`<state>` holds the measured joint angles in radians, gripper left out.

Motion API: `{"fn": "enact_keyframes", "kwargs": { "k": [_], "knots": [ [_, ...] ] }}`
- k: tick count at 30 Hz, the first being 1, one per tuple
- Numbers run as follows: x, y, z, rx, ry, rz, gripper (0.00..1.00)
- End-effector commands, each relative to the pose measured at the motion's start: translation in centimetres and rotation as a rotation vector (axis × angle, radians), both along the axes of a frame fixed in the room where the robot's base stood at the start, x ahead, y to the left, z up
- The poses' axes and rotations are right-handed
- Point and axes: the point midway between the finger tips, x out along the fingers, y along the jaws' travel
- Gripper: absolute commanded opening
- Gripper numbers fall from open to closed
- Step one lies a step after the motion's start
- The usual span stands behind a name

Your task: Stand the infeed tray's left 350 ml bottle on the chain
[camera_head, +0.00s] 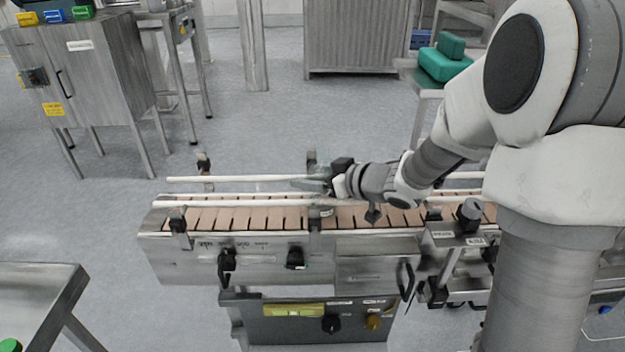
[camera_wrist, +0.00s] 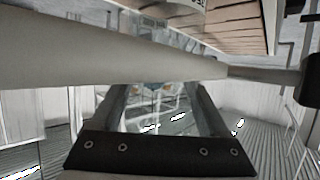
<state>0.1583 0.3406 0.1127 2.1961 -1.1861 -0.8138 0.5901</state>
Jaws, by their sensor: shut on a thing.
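My gripper (camera_head: 318,184) reaches in from the right over the conveyor and is shut on a clear bottle, which is hard to see against the background. The bottle is over the tan slatted chain (camera_head: 255,217) and looks about upright. I cannot tell whether its base touches the chain.
Pale guide rails (camera_head: 240,203) run along both sides of the chain, with black clamps on posts. The chain to the left is clear. A control panel (camera_head: 310,318) is below the conveyor. A steel table (camera_head: 40,280) with a green item stands at lower left.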

Motion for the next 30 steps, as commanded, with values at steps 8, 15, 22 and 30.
{"fn": "enact_keyframes", "kwargs": {
  "k": [8,15,22,30],
  "knots": [
    [0.0,0.0,-0.2,0.001,0.001,0.000,0.85],
    [0.0,0.0,-0.2,0.000,0.000,0.000,1.00],
    [-0.5,-0.6,0.7,-0.001,-0.001,-0.001,1.00],
    [-4.1,-4.3,3.0,-0.001,-0.001,-0.006,1.00]
  ]
}}
